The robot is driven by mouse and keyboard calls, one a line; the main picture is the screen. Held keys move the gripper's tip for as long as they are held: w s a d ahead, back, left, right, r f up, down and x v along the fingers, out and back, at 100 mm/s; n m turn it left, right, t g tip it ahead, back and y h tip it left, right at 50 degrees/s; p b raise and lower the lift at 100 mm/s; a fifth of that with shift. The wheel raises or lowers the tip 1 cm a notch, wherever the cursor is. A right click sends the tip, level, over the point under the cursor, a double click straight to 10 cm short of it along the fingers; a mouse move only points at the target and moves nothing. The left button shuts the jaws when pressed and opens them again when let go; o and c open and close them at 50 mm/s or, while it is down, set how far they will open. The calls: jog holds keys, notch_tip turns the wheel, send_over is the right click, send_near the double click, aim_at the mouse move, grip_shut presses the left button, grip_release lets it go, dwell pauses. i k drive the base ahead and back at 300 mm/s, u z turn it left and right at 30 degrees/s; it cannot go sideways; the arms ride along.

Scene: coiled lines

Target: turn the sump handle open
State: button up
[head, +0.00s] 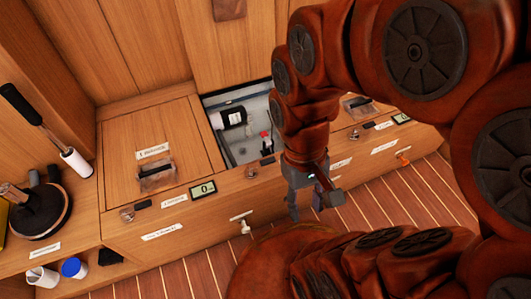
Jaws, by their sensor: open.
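I cannot tell from the labels which handle is the sump handle. My gripper (306,208) is open and empty, pointing down in front of the bench. My arm hides part of the bench top and front.
A closed hatch (152,150) with a recessed pull is left of the opening. A black and white cylinder (228,118) lies inside it. A small display (203,190) reads 0. A round black-topped object (36,210) stands at left. The plank floor (205,262) looks clear.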

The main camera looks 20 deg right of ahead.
aim_at(270, 160)
jog(key=z, duration=0.9)
jog(key=k, duration=1)
jog(key=u, duration=1.1)
jog(key=i, duration=0.5)
